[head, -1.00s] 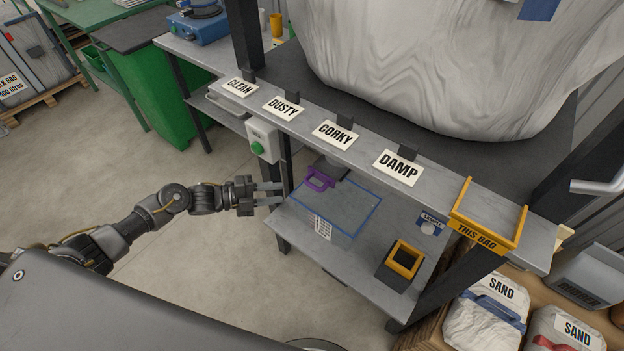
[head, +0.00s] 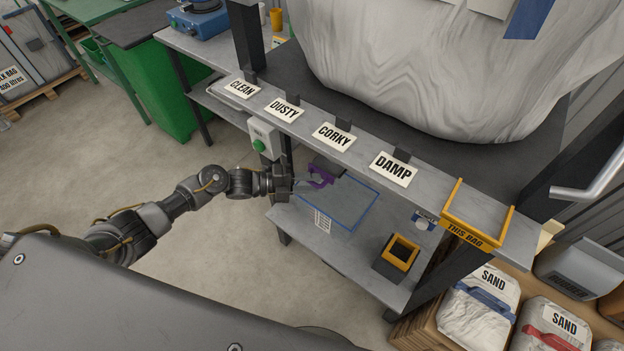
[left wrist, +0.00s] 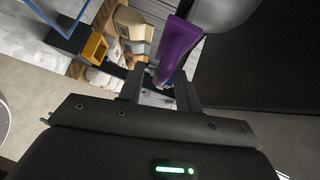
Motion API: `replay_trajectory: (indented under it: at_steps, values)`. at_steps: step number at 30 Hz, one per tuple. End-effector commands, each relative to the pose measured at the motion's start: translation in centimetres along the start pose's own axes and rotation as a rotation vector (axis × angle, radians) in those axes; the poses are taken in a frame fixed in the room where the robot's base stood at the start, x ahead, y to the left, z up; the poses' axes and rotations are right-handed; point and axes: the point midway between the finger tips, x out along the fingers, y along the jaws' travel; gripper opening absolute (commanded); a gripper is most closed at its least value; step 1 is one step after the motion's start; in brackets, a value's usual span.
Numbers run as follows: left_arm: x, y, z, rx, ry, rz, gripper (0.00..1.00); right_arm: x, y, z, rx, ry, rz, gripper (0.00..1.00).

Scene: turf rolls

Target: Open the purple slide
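The purple slide handle (head: 320,178) sits under the front edge of the upper shelf, at the dark outlet above the lower shelf. In the left wrist view the purple handle (left wrist: 178,48) stands large just beyond and between my fingertips, closer to the right finger. My left gripper (head: 303,184) is at the handle's left side, fingers pointing at it. In the left wrist view the two fingers of my left gripper (left wrist: 158,84) are apart, so it is open. I cannot tell whether a finger touches the handle. My right gripper is not in view.
A blue-edged clear bag or tray (head: 345,208) lies below on the lower shelf (head: 290,222). A black and yellow box (head: 398,257) stands farther right. A switch box (head: 264,138) hangs left above my gripper. Cards hang along the upper shelf; a yellow holder (head: 476,220) stands at its right.

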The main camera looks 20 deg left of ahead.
Motion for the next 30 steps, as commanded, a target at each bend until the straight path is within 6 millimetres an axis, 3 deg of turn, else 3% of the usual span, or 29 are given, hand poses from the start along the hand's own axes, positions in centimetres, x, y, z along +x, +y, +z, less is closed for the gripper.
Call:
replay_trajectory:
  at_steps: [12,20,30]
  values:
    - [0.99,0.00,0.02,0.000,0.000,0.000,0.34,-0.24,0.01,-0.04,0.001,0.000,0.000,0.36]
    - [0.95,0.01,0.02,0.000,0.000,0.000,0.02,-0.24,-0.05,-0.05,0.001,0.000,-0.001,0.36]
    - [0.94,0.08,-0.19,0.000,0.003,0.001,0.00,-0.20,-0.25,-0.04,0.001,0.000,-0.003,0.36]
